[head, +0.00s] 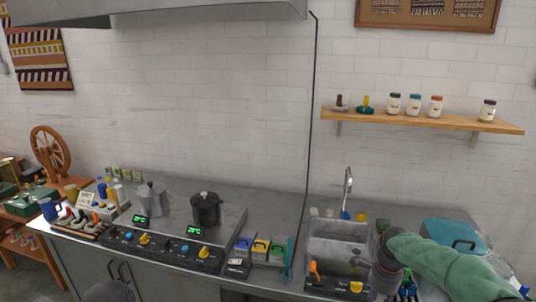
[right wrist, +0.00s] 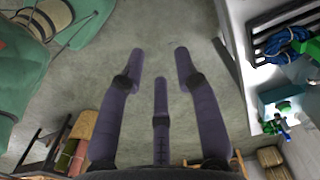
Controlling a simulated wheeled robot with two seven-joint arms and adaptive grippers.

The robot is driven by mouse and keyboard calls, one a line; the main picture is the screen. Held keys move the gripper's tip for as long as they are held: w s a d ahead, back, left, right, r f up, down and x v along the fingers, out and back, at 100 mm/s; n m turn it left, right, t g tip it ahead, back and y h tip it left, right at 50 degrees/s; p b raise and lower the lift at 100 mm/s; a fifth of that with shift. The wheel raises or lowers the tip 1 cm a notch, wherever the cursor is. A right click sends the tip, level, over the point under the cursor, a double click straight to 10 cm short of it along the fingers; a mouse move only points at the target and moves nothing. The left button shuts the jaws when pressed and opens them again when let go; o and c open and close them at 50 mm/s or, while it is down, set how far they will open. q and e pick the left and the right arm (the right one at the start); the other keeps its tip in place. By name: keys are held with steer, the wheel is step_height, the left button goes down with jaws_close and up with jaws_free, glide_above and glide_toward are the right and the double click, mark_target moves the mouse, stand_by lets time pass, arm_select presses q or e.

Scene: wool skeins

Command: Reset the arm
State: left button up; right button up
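In the right wrist view my right gripper (right wrist: 158,65) has its dark fingers spread apart, with nothing between them. Grey floor shows beyond the fingertips. In the head view my right arm, in a green sleeve, reaches in from the right and its dark wrist is in front of the counter by the sink. The fingers cannot be made out there. A dark rounded shape at the bottom left edge of the head view may be part of my left arm; no left fingers show.
The counter holds a moka pot (head: 152,199), a black pot (head: 206,209), colored boxes (head: 261,246) and a sink (head: 338,240) with a tap (head: 348,190). A teal case (head: 454,235) lies right of the sink. A wooden shelf (head: 420,119) with jars is above. A spinning wheel (head: 50,152) stands left.

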steer(key=s+a+f+n+y, duration=0.1)
steer(key=s+a+f+n, duration=0.2)
steer(key=a+f+n, duration=0.5)
steer(key=s+a+f+n+y, duration=0.1)
steer(key=s+a+f+y, duration=0.15)
steer(key=a+f, duration=0.7)
steer(key=s+a+f+n, duration=0.2)
steer(key=s+f+n, duration=0.2)
steer(key=s, duration=0.5)
steer(key=s+a+f+n, duration=0.2)
steer(key=s+f+n, duration=0.3)
steer(key=s+f, duration=0.3)
steer(key=shift+s+a+f, duration=0.3)
steer(key=shift+s+f, duration=0.05)
steer(key=shift+s, duration=0.4)
